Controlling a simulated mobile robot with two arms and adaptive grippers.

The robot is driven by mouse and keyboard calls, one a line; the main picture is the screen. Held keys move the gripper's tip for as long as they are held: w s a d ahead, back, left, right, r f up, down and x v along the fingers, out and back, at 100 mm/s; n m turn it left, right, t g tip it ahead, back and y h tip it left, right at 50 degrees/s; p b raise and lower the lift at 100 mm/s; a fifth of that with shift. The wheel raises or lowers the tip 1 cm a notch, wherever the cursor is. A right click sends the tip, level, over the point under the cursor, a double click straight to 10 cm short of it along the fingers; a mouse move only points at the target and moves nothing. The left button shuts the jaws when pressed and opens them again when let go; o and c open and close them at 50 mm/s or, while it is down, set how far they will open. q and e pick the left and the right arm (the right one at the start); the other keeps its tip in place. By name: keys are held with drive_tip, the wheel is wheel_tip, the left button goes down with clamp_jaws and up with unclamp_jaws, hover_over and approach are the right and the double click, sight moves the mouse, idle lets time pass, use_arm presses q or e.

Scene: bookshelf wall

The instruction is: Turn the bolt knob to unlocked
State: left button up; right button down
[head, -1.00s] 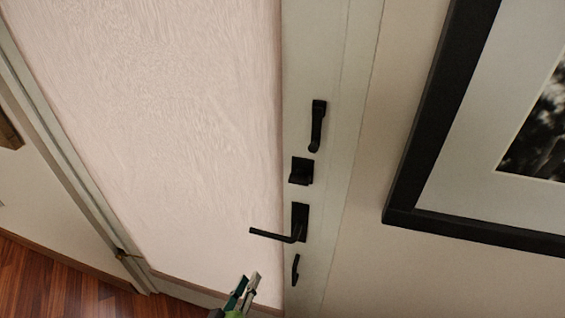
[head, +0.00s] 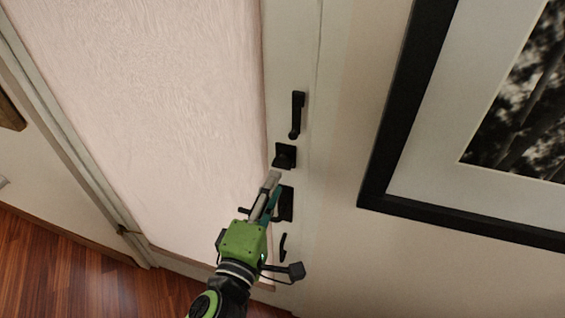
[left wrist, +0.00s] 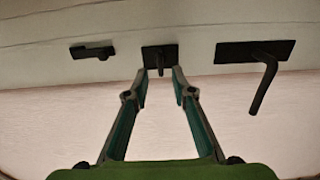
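The bolt knob (head: 285,155) is a small black knob on a square black plate on the door's pale edge strip, above the lever handle. In the left wrist view the bolt knob (left wrist: 160,58) is straight ahead and points down between my fingertips. My left gripper (head: 272,179) is just below the plate in the head view. In the left wrist view my left gripper (left wrist: 159,76) is open, its two fingers apart and empty. I cannot tell if either finger touches the knob. My right gripper is not in view.
The black lever handle (left wrist: 262,70) is just right of the bolt in the wrist view. In the head view, a black latch (head: 297,115) is above it and a small black piece (head: 283,246) below the lever. A black picture frame (head: 378,180) hangs to the right.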

sight(281, 168)
use_arm(q)
drive_tip(key=b+x, duration=0.1)
drive_tip(key=x, duration=0.6)
drive_tip(key=shift+w+f, duration=0.1)
drive_tip(key=shift+w, duration=0.15)
clamp_jaws()
